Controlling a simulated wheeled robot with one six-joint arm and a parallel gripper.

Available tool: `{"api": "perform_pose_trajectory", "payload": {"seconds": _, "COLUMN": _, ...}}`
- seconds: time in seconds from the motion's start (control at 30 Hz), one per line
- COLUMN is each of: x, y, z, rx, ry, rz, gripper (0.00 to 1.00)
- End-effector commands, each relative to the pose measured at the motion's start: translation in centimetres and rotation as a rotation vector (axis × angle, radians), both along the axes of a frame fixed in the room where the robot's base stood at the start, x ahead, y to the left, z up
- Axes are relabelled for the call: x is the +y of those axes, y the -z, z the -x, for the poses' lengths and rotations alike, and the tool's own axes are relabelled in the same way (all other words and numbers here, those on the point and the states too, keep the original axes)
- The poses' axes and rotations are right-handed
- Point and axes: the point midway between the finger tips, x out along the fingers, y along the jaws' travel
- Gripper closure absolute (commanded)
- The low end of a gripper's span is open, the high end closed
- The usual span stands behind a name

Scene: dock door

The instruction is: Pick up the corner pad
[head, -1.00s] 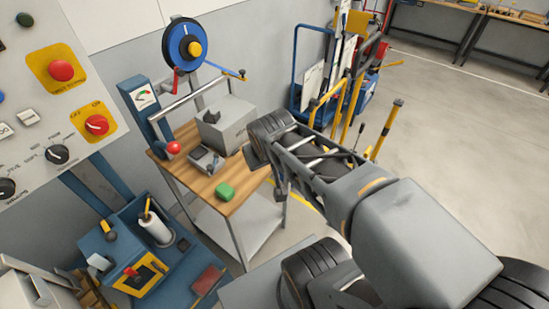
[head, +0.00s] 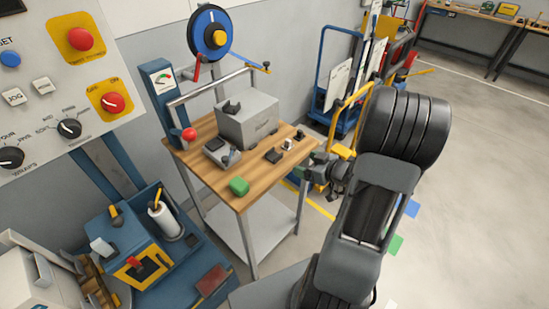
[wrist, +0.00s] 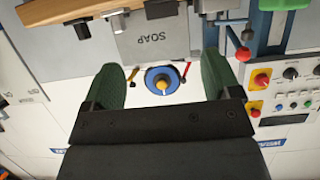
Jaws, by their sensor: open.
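A small green block with rounded edges, which looks like the corner pad (head: 238,186), lies on the wooden top of the bench (head: 258,188), near its front edge.
A grey box (head: 248,119) stands at the back of the bench. A grey device (head: 221,152) and a dark block (head: 273,155) lie nearby. A red-knobbed lever (head: 189,134) rises at the left. Open floor (head: 470,180) lies right.

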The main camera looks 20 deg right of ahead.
Motion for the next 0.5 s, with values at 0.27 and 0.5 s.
{"api": "perform_pose_trajectory", "payload": {"seconds": 0.27, "x": 2.1, "y": 2.0, "z": -4.1, "rx": 0.000, "ry": -0.009, "rz": -0.004, "gripper": 0.17}}
{"api": "perform_pose_trajectory", "payload": {"seconds": 0.5, "x": 2.8, "y": 2.7, "z": -5.8, "rx": 0.000, "ry": -0.005, "rz": -0.004, "gripper": 0.17}}
